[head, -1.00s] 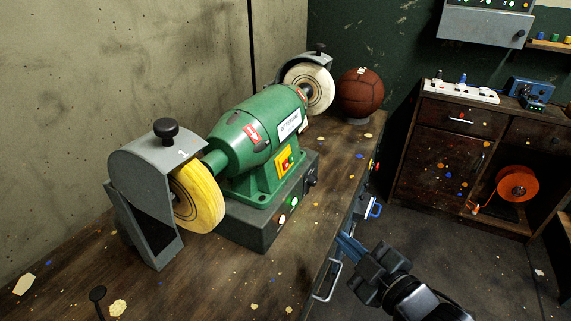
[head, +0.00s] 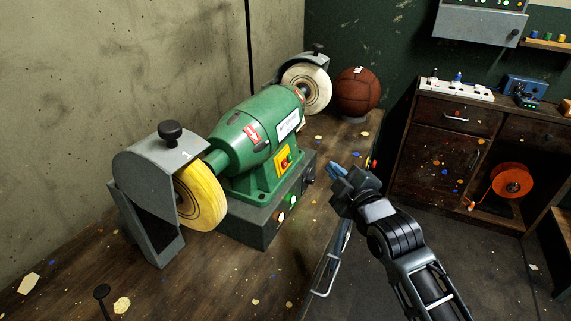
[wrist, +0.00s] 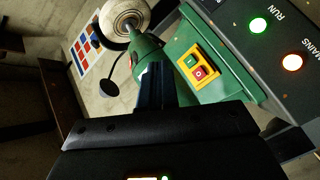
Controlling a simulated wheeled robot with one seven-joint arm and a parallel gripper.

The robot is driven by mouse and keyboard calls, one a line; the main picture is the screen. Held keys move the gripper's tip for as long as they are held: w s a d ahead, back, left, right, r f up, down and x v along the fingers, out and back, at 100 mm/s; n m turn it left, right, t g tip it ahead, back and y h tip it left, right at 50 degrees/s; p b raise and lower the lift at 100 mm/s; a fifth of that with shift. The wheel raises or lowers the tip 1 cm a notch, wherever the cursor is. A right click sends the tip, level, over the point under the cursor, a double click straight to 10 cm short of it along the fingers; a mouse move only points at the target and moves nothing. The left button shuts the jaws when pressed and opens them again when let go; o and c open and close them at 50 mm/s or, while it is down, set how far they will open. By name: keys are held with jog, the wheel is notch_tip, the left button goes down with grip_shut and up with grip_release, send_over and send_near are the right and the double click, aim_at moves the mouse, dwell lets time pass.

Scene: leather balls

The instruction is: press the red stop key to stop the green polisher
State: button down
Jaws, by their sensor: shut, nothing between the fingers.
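The green polisher (head: 243,137) stands on the bench, with a yellow wheel (head: 203,197) at its near end and a white wheel (head: 316,90) at its far end. A yellow switch plate on its side carries the red stop key (head: 286,163). In the wrist view the red key (wrist: 199,72) sits beside a green key (wrist: 191,61). My gripper (head: 333,169) is shut and empty, with blue fingers. It is to the right of the switch plate in the head view, apart from it. In the wrist view my fingers (wrist: 152,82) point left of the keys.
The green RUN lamp (wrist: 258,25) and orange MAINS lamp (wrist: 292,62) glow on the grey base. A brown leather ball (head: 359,92) rests behind the polisher. A dark knob (head: 102,291) stands on the near bench. A wooden cabinet (head: 440,150) stands at the right.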

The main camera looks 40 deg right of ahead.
aim_at(285, 164)
jog(key=shift+w+f, duration=0.1)
jog(key=w+a+f+b, duration=0.1)
jog(key=w+a+b, duration=0.2)
jog(key=w+b, duration=0.2)
jog(key=shift+w+f, duration=0.4)
jog(key=shift+w, duration=1.05)
jog(key=shift+w, duration=0.1)
dwell(0.9)
jog(key=shift+w+a, duration=0.15)
jog(key=shift+w, duration=0.15)
jog(key=shift+w+a+f, duration=0.15)
jog(key=shift+w, duration=0.2)
dwell(0.8)
jog(key=shift+s, duration=0.1)
jog(key=shift+s+d+r+p, duration=0.2)
jog(key=shift+s+d+p, duration=0.1)
jog(key=shift+s+p, duration=0.3)
jog(key=shift+s, duration=0.15)
